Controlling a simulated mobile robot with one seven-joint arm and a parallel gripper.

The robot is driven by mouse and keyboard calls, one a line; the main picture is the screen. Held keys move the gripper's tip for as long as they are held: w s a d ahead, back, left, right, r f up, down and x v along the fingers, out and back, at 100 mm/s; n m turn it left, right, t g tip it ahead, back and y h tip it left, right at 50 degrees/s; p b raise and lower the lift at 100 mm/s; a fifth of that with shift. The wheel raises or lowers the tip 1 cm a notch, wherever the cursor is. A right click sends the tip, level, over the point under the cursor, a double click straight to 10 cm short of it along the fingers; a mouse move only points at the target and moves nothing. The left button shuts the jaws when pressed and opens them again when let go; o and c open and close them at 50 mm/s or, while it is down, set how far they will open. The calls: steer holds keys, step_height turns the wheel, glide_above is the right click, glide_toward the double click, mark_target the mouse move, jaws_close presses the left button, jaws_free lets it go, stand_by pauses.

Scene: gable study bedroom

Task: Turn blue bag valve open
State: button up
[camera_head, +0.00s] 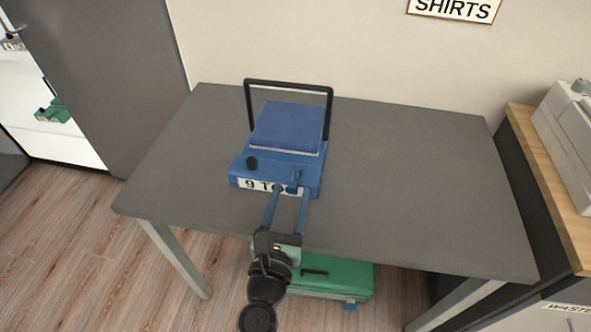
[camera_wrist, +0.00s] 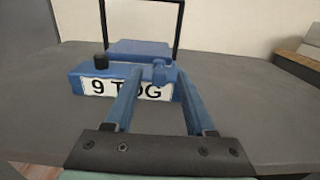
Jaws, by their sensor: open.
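The blue bag (camera_head: 285,128) lies on the grey table (camera_head: 420,190), with a black handle frame (camera_head: 289,84) upright at its back. Its front carries a white label (camera_wrist: 104,88) reading "9 T…G", partly covered by my finger. A black knob (camera_head: 252,162) sits at the front left of its top. A small blue valve (camera_wrist: 160,71) sits at the front right; it also shows in the head view (camera_head: 296,177). My gripper (camera_head: 290,190) is open at the bag's front, its two blue fingers pointing at the valve side. In the wrist view the fingers (camera_wrist: 160,82) lie either side of the valve; contact is unclear.
A green case (camera_head: 325,277) lies on the floor under the table's front edge. A wooden-topped cabinet (camera_head: 540,150) with a pale machine (camera_head: 572,120) stands at the right. The table is clear on both sides of the bag.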

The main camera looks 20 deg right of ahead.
mark_target(294, 181)
steer(key=x, duration=0.7)
steer(key=shift+b, duration=0.4)
steer(key=shift+c, duration=0.3)
jaws_close()
